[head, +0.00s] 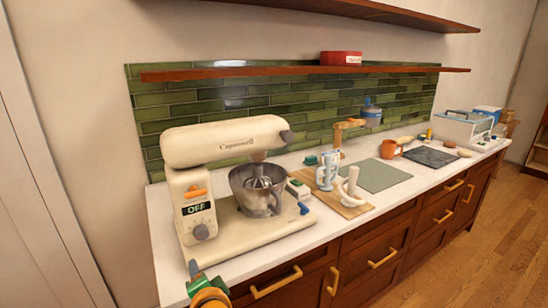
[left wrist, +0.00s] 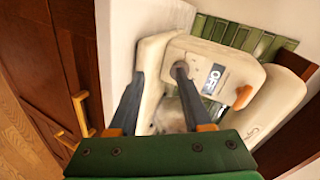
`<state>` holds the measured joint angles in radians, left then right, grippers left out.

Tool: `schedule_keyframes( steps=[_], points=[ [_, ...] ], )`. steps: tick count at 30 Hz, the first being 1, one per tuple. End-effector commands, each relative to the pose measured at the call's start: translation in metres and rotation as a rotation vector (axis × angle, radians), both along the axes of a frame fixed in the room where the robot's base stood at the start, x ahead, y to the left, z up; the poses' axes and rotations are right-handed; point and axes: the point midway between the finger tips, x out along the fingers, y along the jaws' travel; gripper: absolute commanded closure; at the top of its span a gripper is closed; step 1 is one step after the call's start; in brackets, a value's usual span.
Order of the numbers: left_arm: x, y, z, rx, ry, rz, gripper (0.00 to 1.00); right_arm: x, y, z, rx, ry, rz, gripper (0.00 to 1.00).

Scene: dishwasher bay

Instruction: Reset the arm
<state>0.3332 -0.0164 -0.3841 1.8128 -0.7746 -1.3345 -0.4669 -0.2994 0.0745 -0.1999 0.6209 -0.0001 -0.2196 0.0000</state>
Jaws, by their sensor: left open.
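My left gripper (head: 194,270) shows at the bottom left of the head view, at the counter's front edge near the base of the cream stand mixer (head: 222,140). In the left wrist view, my left gripper (left wrist: 160,72) has its two dark fingers spread apart with nothing held between them. The mixer (left wrist: 240,85) fills the view beyond the fingers, with its "OFF" display and orange lever visible. I cannot tell whether the fingers touch it. My right gripper is not in view.
A metal bowl (head: 257,188) sits under the mixer head. Further right on the white counter (head: 330,222) are a wooden board (head: 345,208) with white utensils, an orange mug (head: 390,149) and a pale appliance (head: 462,128). Wooden drawers (head: 385,250) with protruding handles line the counter front.

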Motion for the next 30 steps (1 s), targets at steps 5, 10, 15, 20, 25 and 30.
schedule_keyframes(
  steps=[5, 10, 15, 20, 25, 30],
  points=[
    [-0.083, 0.002, -0.094, -0.377, 0.185, 0.089, 0.51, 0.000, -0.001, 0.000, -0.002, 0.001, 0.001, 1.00],
    [-0.152, -0.005, -0.136, -0.620, 0.317, 0.181, 0.51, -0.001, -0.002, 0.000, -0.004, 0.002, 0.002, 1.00],
    [-0.216, -0.016, -0.155, -0.806, 0.432, 0.274, 0.51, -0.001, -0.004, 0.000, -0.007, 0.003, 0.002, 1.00],
    [-0.270, -0.027, -0.160, -0.944, 0.537, 0.358, 0.51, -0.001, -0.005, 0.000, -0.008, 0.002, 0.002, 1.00],
    [-0.261, -0.028, -0.209, -0.931, 0.561, 0.365, 0.51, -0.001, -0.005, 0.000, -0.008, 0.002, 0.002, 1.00],
    [-0.265, -0.028, -0.259, -0.923, 0.592, 0.375, 0.51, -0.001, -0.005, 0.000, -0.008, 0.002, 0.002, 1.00]
  ],
)
